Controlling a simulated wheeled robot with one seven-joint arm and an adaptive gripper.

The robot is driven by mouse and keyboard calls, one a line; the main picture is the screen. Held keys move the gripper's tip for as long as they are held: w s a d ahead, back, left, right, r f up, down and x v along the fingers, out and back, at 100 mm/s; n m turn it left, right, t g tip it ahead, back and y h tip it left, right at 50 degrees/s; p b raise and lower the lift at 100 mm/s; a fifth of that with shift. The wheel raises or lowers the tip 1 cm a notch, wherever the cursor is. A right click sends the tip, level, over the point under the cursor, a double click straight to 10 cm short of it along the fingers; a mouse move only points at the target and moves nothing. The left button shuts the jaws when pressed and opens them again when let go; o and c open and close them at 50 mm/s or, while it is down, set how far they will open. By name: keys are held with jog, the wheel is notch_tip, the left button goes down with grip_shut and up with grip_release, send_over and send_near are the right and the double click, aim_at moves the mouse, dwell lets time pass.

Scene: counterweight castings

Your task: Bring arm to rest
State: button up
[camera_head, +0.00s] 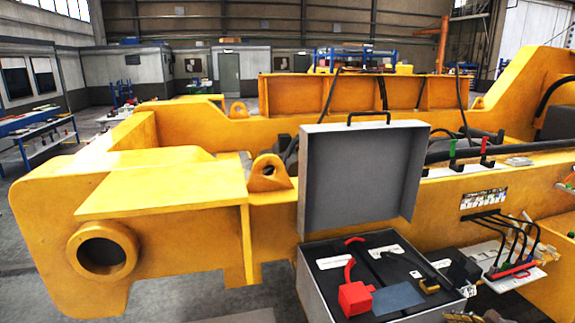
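No part that I can make out as my gripper or arm shows in the head view. The large yellow steel frame (155,195) fills the middle, with a round bored boss at its lower left. In front of it an open grey case (361,175) stands with its lid upright. Inside the case lie a red block (354,298) with a red curved handle, a grey-blue flat piece (398,298) and dark foam with white labels.
A white panel with black cables (505,250) sits right of the case. Brownish items (478,316) at the bottom edge are cut off. A blue workbench (38,135) stands at far left. Grey floor is open at the lower left.

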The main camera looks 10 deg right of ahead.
jog(key=s+a+r+n+g+h, duration=0.1)
jog(key=s+a+r+n+g, duration=0.1)
jog(key=s+a+n+g, duration=0.5)
jog(key=s+a+r+n+h, duration=0.1)
jog(key=s+a+n, duration=0.3)
jog(key=a+n, duration=0.75)
jog(key=s+a+r+n+t+h, duration=0.1)
jog(key=s+a+r+n+t, duration=0.1)
jog(key=a+r+n, duration=0.7)
jog(key=shift+s+a+t, duration=0.3)
jog(key=shift+s+a, duration=0.2)
jog(key=shift+a, duration=1.4)
jog(key=shift+r, duration=0.1)
jog(key=shift+c, duration=0.4)
